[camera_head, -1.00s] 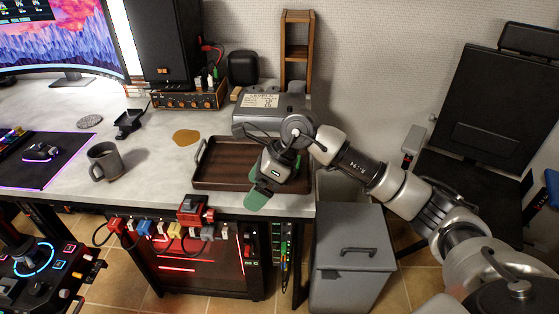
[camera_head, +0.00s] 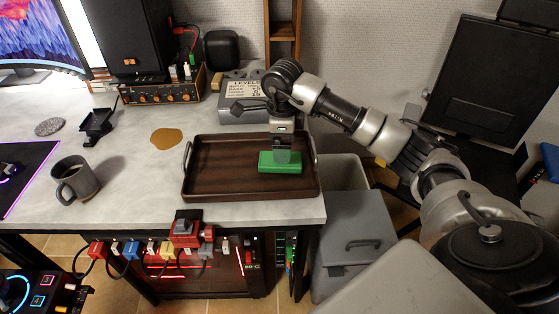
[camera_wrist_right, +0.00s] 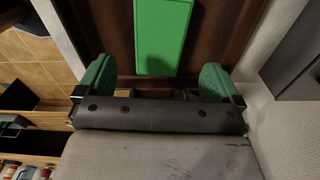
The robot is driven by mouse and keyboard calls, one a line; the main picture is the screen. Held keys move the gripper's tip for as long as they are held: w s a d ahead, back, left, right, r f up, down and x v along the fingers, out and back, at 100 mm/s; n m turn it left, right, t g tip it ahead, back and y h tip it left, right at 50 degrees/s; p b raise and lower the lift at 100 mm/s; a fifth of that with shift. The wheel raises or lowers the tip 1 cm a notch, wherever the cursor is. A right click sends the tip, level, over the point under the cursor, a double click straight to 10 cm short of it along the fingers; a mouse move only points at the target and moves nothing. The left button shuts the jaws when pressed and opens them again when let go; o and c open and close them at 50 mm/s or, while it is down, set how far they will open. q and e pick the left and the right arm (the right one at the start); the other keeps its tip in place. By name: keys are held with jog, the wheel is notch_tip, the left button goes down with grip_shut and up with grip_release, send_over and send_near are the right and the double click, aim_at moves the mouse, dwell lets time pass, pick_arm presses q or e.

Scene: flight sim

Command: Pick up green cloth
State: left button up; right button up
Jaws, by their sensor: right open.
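The green cloth (camera_head: 268,167) is a flat, bright green rectangle lying in the right part of the dark brown tray (camera_head: 225,185) on the desk. In the right wrist view the cloth (camera_wrist_right: 163,35) lies ahead of my gripper, centred between its fingers. My right gripper (camera_head: 286,153) reaches down over the cloth in the head view, hiding part of it. In the right wrist view its two green-padded fingers (camera_wrist_right: 157,80) are wide apart with nothing held. Whether the gripper touches the cloth is not clear. My left gripper is not in view.
A grey mug (camera_head: 75,180) stands left on the desk, near a brown spill (camera_head: 166,138). A grey box with a label (camera_head: 240,100) and a wooden rack (camera_head: 282,30) stand behind the tray. A grey bin (camera_head: 352,240) stands right of the desk.

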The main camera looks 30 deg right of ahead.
jog(key=f, duration=0.5)
jog(key=shift+w+a+f, duration=0.1)
jog(key=shift+a+f, duration=0.1)
jog(key=shift+f, duration=0.15)
jog(key=shift+c, duration=0.3)
jog(key=c, duration=1)
